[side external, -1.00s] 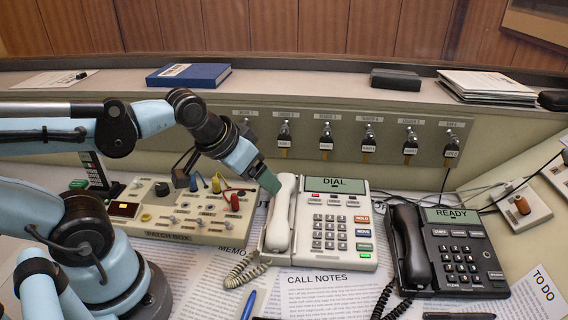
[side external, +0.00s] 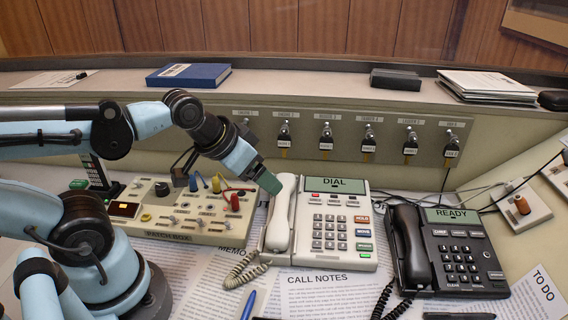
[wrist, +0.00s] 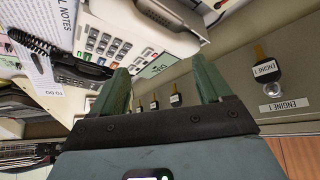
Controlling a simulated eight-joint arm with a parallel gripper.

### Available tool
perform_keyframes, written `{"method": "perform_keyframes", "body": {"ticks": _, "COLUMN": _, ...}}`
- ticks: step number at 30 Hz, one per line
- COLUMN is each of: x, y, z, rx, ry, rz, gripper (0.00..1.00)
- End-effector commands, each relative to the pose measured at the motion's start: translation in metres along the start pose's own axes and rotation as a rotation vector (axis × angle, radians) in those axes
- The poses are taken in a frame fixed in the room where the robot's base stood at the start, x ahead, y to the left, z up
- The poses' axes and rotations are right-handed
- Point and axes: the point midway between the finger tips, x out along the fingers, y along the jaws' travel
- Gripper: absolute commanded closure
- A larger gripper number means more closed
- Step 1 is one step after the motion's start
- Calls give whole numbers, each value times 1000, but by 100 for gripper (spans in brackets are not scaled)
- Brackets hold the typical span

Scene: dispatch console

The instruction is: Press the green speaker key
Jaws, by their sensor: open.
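The white desk phone (side external: 318,222) stands in the middle of the desk, its handset (side external: 281,213) on its left side and its screen reading DIAL. A green key (side external: 364,247) sits at the bottom of its right-hand column, under an orange and a blue key; I cannot read its label. My gripper (side external: 269,182) is in the air by the top of the handset, left of the screen and away from the green key. In the wrist view its two green fingers (wrist: 160,82) stand apart with nothing held between them. The white phone (wrist: 125,35) shows there turned, beyond the fingers.
A black phone (side external: 450,250) reading READY stands to the right. A patch box (side external: 180,228) with plugs and knobs lies left, under my arm. A row of key switches with hanging tags (side external: 325,138) lines the panel behind. Papers (side external: 330,290) and pens lie in front.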

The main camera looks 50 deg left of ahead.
Motion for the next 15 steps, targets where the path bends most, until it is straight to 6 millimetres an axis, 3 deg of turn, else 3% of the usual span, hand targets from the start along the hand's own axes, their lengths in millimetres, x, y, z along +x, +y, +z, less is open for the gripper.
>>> {"method": "perform_keyframes", "body": {"ticks": 2, "x": 0, "y": 0, "z": 0, "rx": 0, "ry": 0, "rz": 0, "gripper": 22}}
{"method": "perform_keyframes", "body": {"ticks": 15, "x": 0, "y": 0, "z": 0, "rx": 0, "ry": 0, "rz": 0, "gripper": 88}}
